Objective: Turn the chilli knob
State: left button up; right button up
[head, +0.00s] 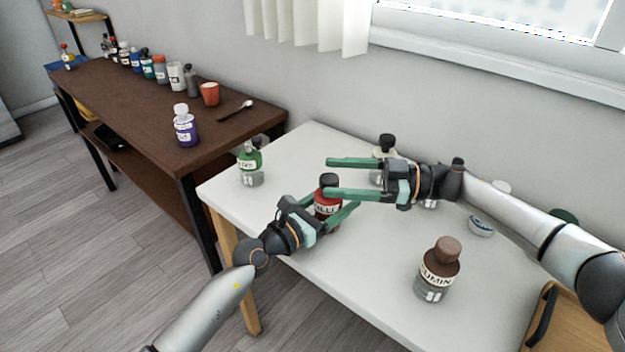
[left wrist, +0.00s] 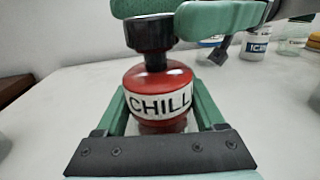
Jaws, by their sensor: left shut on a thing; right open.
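The chilli grinder (head: 327,205) is a red bottle with a white CHILLI label, upright on the white table. In the left wrist view, the bottle (left wrist: 158,82) fills the middle. Its black knob (left wrist: 150,35) is on top and also shows in the head view (head: 329,180). My left gripper (head: 337,206) is shut on the red body, one finger on each side of it. My right gripper (head: 326,177) is open at knob height, its green fingers pointing left. Its fingers partly cover the knob's top in the left wrist view; I cannot tell whether they touch it.
A cumin bottle (head: 438,268) stands at the front right of the white table (head: 375,262). A green bottle (head: 250,160) stands at the left corner. More containers stand behind my right arm, partly hidden. A dark wooden bench (head: 140,105) with several bottles is at the left.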

jog(key=shift+m+g, duration=0.4)
jog(key=shift+m, duration=0.3)
jog(key=a, duration=0.2)
jog(key=a+f, duration=0.1)
jog(key=a, duration=0.2)
jog(key=shift+a, duration=0.1)
grip_shut()
